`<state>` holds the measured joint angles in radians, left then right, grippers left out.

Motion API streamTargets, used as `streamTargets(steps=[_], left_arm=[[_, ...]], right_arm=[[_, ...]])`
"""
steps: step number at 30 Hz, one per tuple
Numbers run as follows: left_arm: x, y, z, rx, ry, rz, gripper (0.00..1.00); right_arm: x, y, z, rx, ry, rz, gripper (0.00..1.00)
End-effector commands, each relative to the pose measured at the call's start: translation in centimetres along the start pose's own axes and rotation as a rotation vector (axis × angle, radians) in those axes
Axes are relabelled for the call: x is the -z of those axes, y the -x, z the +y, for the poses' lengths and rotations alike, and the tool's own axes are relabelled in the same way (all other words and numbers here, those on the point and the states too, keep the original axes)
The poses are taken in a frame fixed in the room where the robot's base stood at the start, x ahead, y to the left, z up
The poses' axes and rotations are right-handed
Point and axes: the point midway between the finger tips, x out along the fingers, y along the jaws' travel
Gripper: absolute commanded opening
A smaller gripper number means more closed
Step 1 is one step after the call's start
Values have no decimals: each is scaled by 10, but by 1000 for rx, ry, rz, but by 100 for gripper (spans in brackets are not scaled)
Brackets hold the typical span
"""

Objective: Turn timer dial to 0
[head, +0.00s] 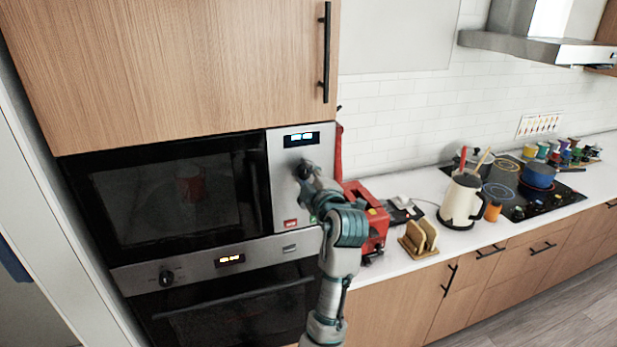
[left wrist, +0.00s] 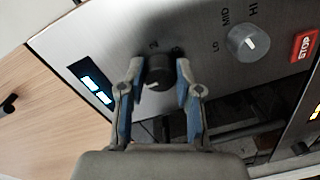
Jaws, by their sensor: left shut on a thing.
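The black timer dial (left wrist: 158,73) sits on the microwave's silver control panel. In the head view it shows as a dark spot (head: 302,170) below the panel's lit display (head: 301,138). My left gripper (left wrist: 159,66) is shut on the dial, with one finger on each side of it. In the head view the left gripper (head: 308,178) reaches the panel from the lower right. A light pointer mark shows on the dial. Most of the scale around it is hidden or unreadable, including any 0 mark. My right gripper is in neither view.
A silver power dial (left wrist: 249,42) marked LO, MID and HI and a red STOP button (left wrist: 304,45) are on the same panel. An oven (head: 230,300) is below. A red appliance (head: 372,215) stands right of the microwave, close to my left arm.

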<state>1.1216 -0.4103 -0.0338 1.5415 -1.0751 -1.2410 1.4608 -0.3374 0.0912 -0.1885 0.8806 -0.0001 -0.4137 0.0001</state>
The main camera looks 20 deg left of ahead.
Motion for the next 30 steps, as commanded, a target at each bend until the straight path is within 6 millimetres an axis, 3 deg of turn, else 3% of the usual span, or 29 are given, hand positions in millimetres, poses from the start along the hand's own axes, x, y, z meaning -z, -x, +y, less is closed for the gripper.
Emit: streamTargets(steps=[7,8,11,22,26,30], left_arm=[[-3,-1,-4,11,-2,-5,0],[-3,-1,-4,11,-2,-5,36],[-2,-1,-4,9,-2,-4,59],[0,6,0,1,-1,0,59],[0,25,0,0,0,0,59],[-1,57,-1,0,-1,-1,59]], right_arm=[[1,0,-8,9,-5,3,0],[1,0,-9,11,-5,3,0],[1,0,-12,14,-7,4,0],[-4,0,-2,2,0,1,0],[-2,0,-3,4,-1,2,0],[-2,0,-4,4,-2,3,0]])
